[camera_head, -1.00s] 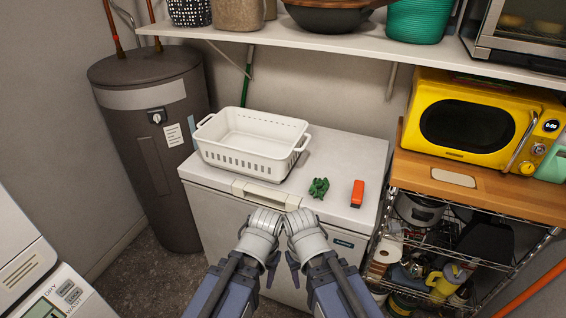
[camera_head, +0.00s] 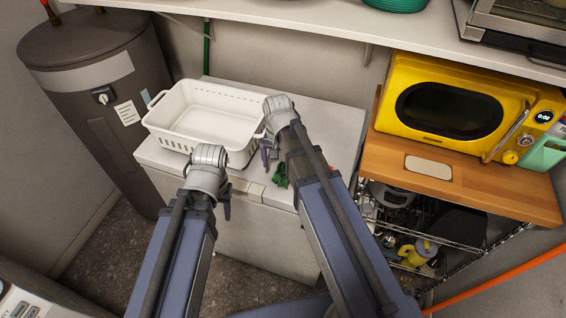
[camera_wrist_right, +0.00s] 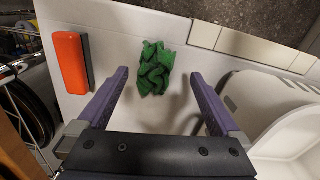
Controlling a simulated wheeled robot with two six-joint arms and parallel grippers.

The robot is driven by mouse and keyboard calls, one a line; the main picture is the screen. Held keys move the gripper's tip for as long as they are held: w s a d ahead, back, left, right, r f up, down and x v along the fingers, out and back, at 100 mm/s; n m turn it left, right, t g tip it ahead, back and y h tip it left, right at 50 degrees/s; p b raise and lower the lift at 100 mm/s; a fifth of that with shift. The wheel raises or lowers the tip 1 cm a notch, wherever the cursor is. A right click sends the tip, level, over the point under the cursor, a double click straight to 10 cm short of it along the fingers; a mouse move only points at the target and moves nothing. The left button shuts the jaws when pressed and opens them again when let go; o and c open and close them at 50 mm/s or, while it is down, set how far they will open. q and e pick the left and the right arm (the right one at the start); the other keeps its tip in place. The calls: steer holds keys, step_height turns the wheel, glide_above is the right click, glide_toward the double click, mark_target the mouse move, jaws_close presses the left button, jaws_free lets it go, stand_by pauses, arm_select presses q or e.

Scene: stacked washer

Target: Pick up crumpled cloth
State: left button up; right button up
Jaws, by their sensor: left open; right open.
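The crumpled cloth (camera_head: 281,174) is small and dark green and lies on the white chest freezer top, partly hidden by my right arm in the head view. In the right wrist view the cloth (camera_wrist_right: 155,68) lies ahead of and between the two open fingers of my right gripper (camera_wrist_right: 158,88), with nothing held. In the head view my right gripper (camera_head: 268,152) points down over the freezer, between the basket and the cloth. My left gripper (camera_head: 226,200) is at the freezer's front edge, in front of the basket, empty.
A white basket (camera_head: 167,137) stands on the freezer left of the cloth. A yellow microwave (camera_head: 455,105) on a wooden-topped rack stands to the right. A shelf (camera_head: 300,30) runs above.

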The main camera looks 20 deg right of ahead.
mark_target(284, 170)
steer(key=shift+w+d+r+m, duration=0.6)
steer(key=shift+w+d+r, duration=0.05)
steer(key=shift+w+d, duration=0.3)
steer(key=shift+d, duration=0.05)
steer(key=shift+f+m, duration=0.15)
steer(key=shift+m, duration=0.15)
arm_select(q)
steer(key=shift+f+b, duration=0.75)
steer(key=shift+b, duration=0.45)
arm_select(e)
steer(key=shift+f, duration=1.3)
arm_select(q)
steer(key=shift+f, duration=0.1)
arm_select(e)
step_height(284, 170, down, 5)
steer(key=b, duration=0.5)
steer(key=shift+f, duration=0.15)
arm_select(q)
step_height(284, 170, down, 5)
